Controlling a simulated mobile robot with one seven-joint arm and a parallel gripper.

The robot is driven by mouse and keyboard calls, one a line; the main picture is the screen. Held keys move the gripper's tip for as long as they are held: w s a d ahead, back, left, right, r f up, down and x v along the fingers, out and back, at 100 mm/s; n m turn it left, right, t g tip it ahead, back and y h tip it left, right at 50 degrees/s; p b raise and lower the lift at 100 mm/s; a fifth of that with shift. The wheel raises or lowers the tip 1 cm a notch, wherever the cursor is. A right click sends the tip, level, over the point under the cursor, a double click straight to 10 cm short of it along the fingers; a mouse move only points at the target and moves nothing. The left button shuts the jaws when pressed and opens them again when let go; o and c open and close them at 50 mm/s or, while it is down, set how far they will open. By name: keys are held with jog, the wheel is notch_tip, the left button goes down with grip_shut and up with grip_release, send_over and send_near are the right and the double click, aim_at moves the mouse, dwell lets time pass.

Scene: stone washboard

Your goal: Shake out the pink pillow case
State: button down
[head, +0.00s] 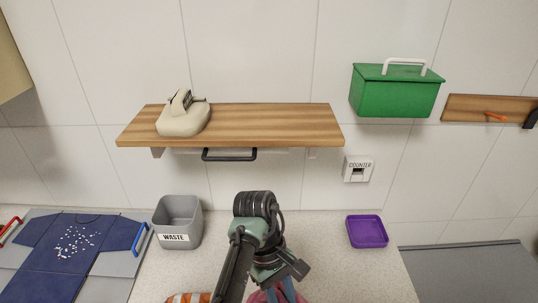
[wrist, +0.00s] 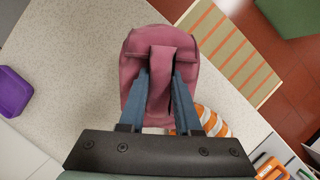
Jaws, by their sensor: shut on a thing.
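The pink pillow case (wrist: 133,58) fills the top middle of the wrist view. My gripper (wrist: 160,90) is shut on it, with a fold of pink cloth pinched between its two blue-grey fingers. The rest of the cloth lies or hangs beyond the fingertips over the speckled counter; I cannot tell whether it touches the counter. In the head view my gripper (head: 277,291) is at the bottom edge, and only a sliver of pink cloth shows there. Most of the case is out of that view.
An orange-and-white striped thing (wrist: 212,121) lies beside the case. On the counter (head: 320,250) stand a grey WASTE bin (head: 179,225) and a purple tray (head: 367,231). A blue garment (head: 75,250) with white bits lies at left. A wooden shelf (head: 270,125) hangs above.

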jog(key=s+a+f+m+g+y+b, duration=0.1)
jog(key=s+f+m+b, duration=0.25)
jog(key=f, duration=0.35)
jog(key=s+a+f+m+y+b, duration=0.2)
jog(key=s+f+m, duration=0.15)
jog(key=f, duration=0.25)
notch_tip(320, 180, up, 8)
jog(key=f, duration=0.5)
jog(key=s+f, duration=0.1)
jog(key=f, duration=0.2)
jog(key=shift+d+f, duration=0.2)
jog(key=shift+f, duration=0.15)
jog(key=shift+w+a, duration=0.15)
notch_tip(320, 180, up, 9)
notch_tip(320, 180, down, 9)
jog(key=shift+f, duration=0.1)
